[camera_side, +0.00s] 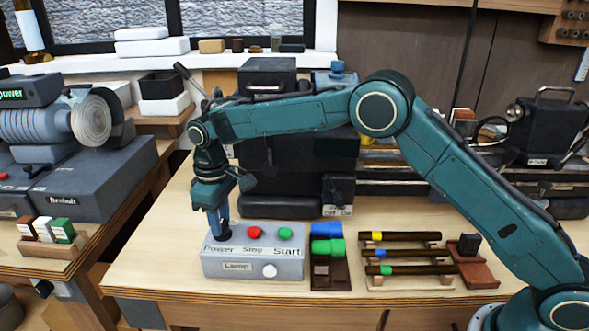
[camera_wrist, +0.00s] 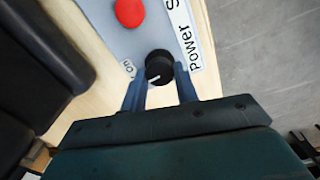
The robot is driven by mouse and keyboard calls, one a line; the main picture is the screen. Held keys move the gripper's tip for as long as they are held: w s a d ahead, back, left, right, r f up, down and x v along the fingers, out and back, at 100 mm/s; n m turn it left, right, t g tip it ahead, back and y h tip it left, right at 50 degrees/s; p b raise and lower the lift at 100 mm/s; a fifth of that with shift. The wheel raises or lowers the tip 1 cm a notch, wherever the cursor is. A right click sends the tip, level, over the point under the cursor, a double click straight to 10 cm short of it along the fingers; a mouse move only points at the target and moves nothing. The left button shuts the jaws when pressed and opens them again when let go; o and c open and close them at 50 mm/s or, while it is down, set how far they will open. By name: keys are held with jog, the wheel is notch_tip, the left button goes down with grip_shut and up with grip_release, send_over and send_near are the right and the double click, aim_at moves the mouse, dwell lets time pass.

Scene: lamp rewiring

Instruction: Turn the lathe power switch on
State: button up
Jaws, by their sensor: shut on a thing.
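A grey control box (camera_side: 250,255) on the bench carries "Power", "Stop", "Start" and "Lamp" labels. Its black power knob (camera_side: 225,237) is at the left end, partly hidden by my gripper (camera_side: 217,222). My gripper points down, its fingers on either side of the knob and shut on it. In the wrist view, the round black knob (camera_wrist: 159,66) sits between the blue fingertips of my gripper (camera_wrist: 160,88). A pale pointer line on the knob aims to the lower left. A small "On" label (camera_wrist: 127,68) is left of the knob.
A red stop button (camera_side: 254,233) and green start button (camera_side: 285,234) are near the fingers. A white knob (camera_side: 269,271) is on the box front. Green and blue pieces (camera_side: 327,238) and dark rods (camera_side: 405,253) lie to the right. Black machinery (camera_side: 290,160) stands behind.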

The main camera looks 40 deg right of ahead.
jog(key=m, duration=0.4)
jog(key=shift+m, duration=0.3)
jog(key=m, duration=0.5)
dwell(0.3)
jog(key=o, duration=1)
jog(key=shift+r, duration=0.1)
jog(key=shift+r, duration=6.8)
jog(key=shift+d+r, duration=0.1)
